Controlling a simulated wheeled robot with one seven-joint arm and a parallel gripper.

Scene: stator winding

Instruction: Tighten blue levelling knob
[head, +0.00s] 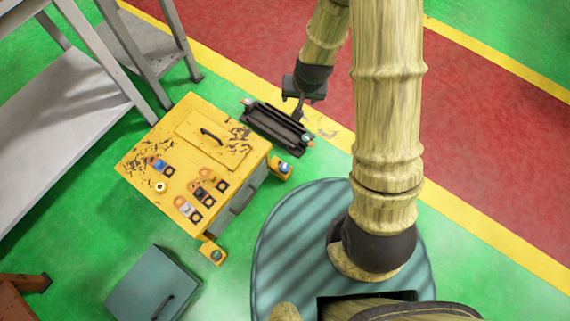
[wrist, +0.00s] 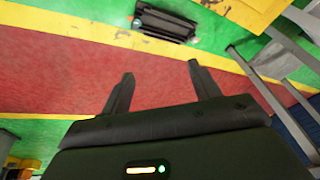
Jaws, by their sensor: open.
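The yellow cabinet (head: 238,150) stands on the green floor in the head view, with brackets low at its corners. A small blue-looking knob (head: 284,167) sits on the right-hand bracket. A greener-looking knob (head: 216,255) sits on the front bracket. My gripper (head: 299,106) is beyond the cabinet, above and away from both knobs, near a dark tray-like part. In the wrist view my gripper (wrist: 161,71) has its two fingers spread wide with nothing between them. The blue knob cannot be made out in the wrist view.
The dark tray-like part (head: 277,128) lies beside the cabinet; it also shows in the wrist view (wrist: 165,25). A teal box (head: 153,284) stands in front, and a grey metal table (head: 65,110) is at left. The red lane (head: 480,130) is clear.

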